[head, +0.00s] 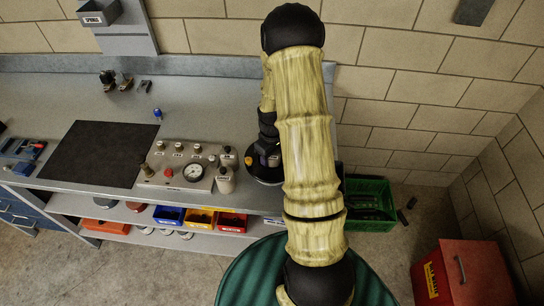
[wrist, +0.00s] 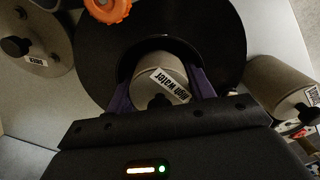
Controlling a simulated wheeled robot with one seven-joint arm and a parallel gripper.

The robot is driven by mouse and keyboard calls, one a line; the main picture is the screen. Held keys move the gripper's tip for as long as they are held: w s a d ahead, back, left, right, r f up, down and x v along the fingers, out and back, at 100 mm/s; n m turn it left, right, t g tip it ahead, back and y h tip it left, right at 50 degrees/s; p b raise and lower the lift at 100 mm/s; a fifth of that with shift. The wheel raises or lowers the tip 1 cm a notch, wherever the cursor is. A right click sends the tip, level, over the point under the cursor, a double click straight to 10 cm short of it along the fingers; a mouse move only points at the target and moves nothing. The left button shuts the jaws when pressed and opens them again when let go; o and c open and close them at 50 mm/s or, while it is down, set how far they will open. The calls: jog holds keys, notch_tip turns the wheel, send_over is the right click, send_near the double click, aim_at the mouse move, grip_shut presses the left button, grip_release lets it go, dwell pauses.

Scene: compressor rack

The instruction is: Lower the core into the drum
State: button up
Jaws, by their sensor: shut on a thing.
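My gripper (wrist: 162,88) has purple fingers on both sides of a grey cylinder, the likely core (wrist: 155,67), labelled "high water", and is shut on it. In the wrist view a large black round body, probably the drum (wrist: 225,42), surrounds the cylinder, with a darker curved opening behind it. I cannot tell how deep the cylinder sits or whether it touches the rim. In the head view the black round body (head: 262,179) stands at the bench's right end, partly hidden by my arm. My gripper (head: 270,159) is over it and mostly hidden.
A gauge panel (head: 185,174) and labelled beige canisters (head: 226,181) stand left of the drum. Two beige bodies flank it in the wrist view (wrist: 285,85). An orange knob (wrist: 112,10) is near the top. A green crate (head: 371,212) and red box (head: 470,273) are on the right.

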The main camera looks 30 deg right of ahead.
jog(key=shift+f, duration=0.1)
dwell(0.4)
dwell(0.5)
jog(key=shift+f+b, duration=0.3)
jog(key=shift+f, duration=0.1)
jog(key=shift+r+p, duration=0.3)
jog(key=shift+r, duration=0.05)
jog(key=shift+f, duration=0.1)
dwell(0.3)
jog(key=shift+r, duration=0.2)
dwell(0.4)
dwell(0.4)
